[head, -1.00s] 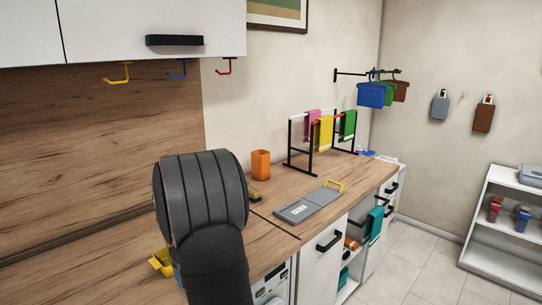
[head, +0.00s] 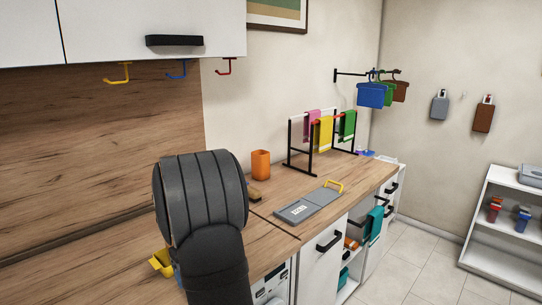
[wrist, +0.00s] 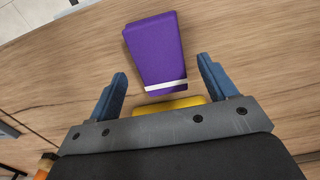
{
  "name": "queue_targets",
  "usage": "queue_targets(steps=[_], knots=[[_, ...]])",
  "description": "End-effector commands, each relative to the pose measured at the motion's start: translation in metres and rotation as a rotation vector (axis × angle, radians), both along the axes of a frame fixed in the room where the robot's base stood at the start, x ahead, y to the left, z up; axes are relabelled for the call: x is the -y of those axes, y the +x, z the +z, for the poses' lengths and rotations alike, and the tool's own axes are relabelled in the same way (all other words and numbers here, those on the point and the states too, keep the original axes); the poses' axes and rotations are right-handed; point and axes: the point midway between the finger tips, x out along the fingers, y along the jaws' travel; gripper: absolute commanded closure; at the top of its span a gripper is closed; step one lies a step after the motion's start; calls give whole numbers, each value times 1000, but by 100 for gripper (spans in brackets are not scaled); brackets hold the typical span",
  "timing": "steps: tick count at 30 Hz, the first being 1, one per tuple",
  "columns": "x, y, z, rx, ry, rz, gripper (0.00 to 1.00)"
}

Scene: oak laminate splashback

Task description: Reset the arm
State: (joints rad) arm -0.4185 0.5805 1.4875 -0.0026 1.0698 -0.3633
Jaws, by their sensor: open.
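My gripper (wrist: 161,86) shows in the wrist view with its two blue fingers spread apart. It is open. A purple block-like thing (wrist: 154,45) with a white band lies beyond and between the fingertips, over the wood counter (wrist: 245,45); I cannot tell whether a finger touches it. A yellow thing (wrist: 168,104) shows just below it, partly hidden by my gripper. A yellow thing (head: 161,262) shows at the arm's left on the counter.
A grey board with a yellow handle (head: 308,208), an orange cup (head: 261,164) and a black rack with coloured cloths (head: 322,135) stand on the counter at right. Hooks (head: 177,70) hang under the white cupboard (head: 150,25).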

Motion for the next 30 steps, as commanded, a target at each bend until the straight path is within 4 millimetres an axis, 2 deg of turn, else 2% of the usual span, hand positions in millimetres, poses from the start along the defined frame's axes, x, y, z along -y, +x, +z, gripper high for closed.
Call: queue_targets(steps=[1,14,30], knots=[[0,0,12,3,1,0,23],[0,0,98,1,2,1,23],[1,-1,-13,-7,-3,0,23]])
